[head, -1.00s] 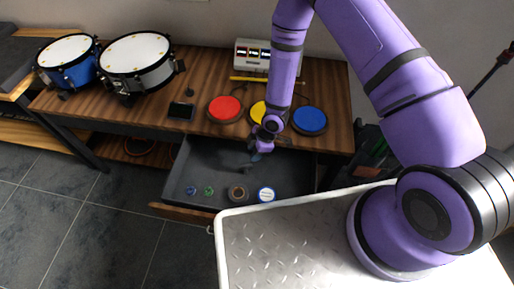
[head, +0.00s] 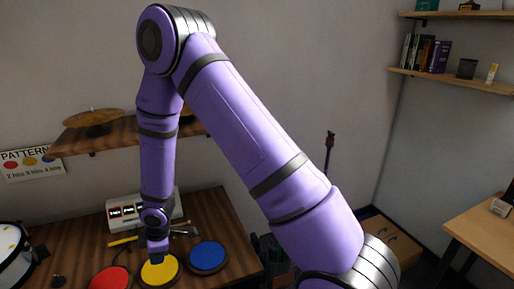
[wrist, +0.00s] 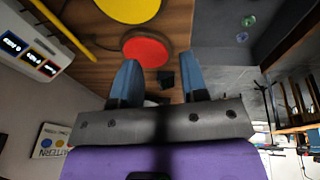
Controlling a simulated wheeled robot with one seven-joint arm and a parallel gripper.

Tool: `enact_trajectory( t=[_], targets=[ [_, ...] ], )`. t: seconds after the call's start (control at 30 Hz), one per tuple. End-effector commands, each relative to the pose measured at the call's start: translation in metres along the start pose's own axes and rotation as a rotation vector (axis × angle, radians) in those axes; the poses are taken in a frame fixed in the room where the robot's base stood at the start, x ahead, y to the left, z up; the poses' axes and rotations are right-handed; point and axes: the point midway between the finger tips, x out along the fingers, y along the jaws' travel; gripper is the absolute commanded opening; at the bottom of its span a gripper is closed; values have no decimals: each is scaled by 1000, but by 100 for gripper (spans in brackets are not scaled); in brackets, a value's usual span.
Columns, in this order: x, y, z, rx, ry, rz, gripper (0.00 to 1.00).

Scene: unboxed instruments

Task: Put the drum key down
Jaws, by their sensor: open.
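My gripper (head: 158,248) is above the yellow pad in the head view, on the wooden table. In the wrist view its two blue fingers (wrist: 158,82) are spread apart, with no held object seen between them. I cannot pick out the drum key for certain in any view. In the wrist view two small items, one green (wrist: 249,20) and one blue (wrist: 242,37), lie in the grey drawer (wrist: 215,30); I cannot tell whether either is the key. The drawer is out of the head view.
A yellow pad (head: 160,270), red pad (head: 110,279) and blue pad (head: 208,256) sit on the table (head: 222,215). A white display box (head: 125,210) stands behind them. A shelf with cymbals (head: 94,117) hangs above. A small black object (wrist: 166,79) lies beyond the fingers.

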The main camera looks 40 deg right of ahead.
Motion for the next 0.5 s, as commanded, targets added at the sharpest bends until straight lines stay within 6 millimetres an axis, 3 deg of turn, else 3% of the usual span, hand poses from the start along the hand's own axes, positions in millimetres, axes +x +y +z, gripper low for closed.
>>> enact_trajectory(
  t=[0.03, 0.2, 0.5],
  targets=[
    [-18, 8, 1, 25, -8, 24, 40],
    [-71, 25, 8, 121, -44, 83, 40],
    [-164, 39, 26, 302, -84, 177, 40]
  ],
)
